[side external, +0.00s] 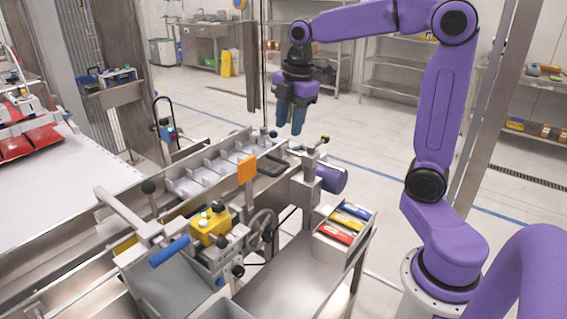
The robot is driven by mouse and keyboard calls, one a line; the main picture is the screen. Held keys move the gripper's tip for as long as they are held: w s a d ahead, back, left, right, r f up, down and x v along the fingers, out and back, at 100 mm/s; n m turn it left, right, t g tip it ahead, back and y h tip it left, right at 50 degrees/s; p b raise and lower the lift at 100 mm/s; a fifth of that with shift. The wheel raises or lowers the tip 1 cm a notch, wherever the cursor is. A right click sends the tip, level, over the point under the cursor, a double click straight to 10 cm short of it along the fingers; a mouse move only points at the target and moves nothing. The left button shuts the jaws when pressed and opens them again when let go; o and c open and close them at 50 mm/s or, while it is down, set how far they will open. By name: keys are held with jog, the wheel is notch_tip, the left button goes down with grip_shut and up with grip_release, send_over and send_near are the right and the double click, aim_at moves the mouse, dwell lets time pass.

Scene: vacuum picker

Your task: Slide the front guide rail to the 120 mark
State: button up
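The conveyor channel (208,168) runs diagonally from lower left to the middle and holds several upright metal dividers. A long metal rail (268,182) runs along its near side; I cannot tell for certain whether it is the front guide rail. No scale or 120 mark is readable.
A yellow box (209,226) with knobs, a handwheel (261,230) and a blue-handled bar (170,251) stand at the near side. An orange plate (247,169) rises beside the channel. A tray (323,250) holds red, yellow and blue items. The steel shelf (285,279) is largely bare.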

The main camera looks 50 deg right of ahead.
jog(key=w+d+r, duration=0.1)
jog(key=w+d, duration=0.1)
jog(key=d, duration=0.2)
send_near(283, 169)
jog(key=shift+n, duration=0.4)
jog(key=f, duration=0.4)
jog(key=w+f, duration=0.1)
jog(key=f, duration=0.2)
jog(key=shift+w+f, duration=0.25)
jog(key=shift+f, duration=0.15)
jog(key=shift+c, duration=0.3)
grip_shut()
